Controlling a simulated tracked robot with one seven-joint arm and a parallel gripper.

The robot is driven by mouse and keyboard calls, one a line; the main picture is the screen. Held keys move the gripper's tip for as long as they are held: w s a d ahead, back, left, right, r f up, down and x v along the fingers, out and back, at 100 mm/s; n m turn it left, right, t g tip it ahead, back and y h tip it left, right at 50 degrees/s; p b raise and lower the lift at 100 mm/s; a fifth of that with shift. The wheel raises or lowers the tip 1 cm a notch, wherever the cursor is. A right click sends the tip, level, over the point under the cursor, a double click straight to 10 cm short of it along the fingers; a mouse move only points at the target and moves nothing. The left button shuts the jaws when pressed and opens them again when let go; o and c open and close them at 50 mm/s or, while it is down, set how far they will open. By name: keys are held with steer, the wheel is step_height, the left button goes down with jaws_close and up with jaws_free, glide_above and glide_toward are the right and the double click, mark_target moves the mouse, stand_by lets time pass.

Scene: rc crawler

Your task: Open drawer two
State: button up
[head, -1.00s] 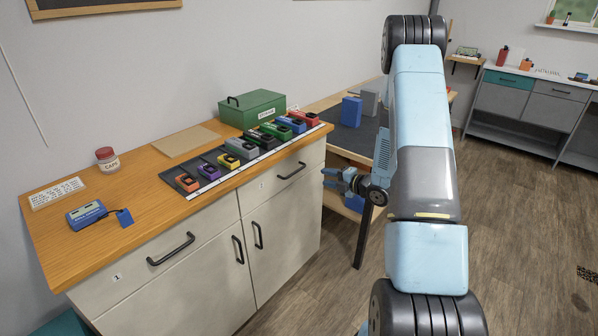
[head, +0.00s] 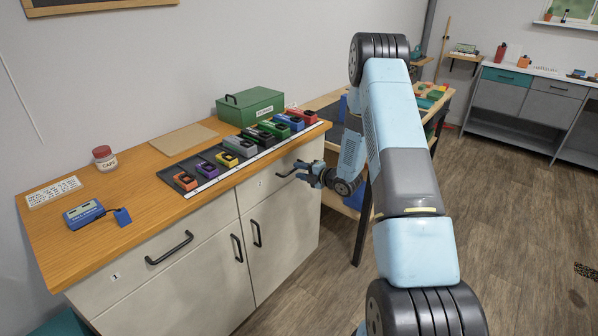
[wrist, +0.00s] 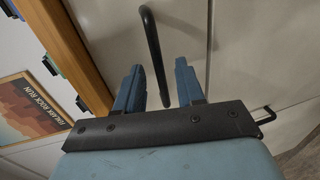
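Drawer two (head: 262,190) is the right-hand drawer of the pale cabinet, and its front looks closed. Its black bar handle (head: 285,174) is partly covered by my gripper (head: 302,172) in the head view. In the wrist view the handle (wrist: 152,45) runs down between the two blue fingers of my gripper (wrist: 158,75). The fingers are apart, with a gap on both sides of the bar. I cannot tell how deep the bar sits between them.
Drawer one's handle (head: 170,248) is on the left, with door handles (head: 257,233) below. A workbench leg (head: 362,232) stands to the right.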

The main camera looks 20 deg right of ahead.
steer(key=shift+x, duration=0.8)
steer(key=shift+s, duration=0.1)
jaws_close()
steer(key=shift+f, duration=0.1)
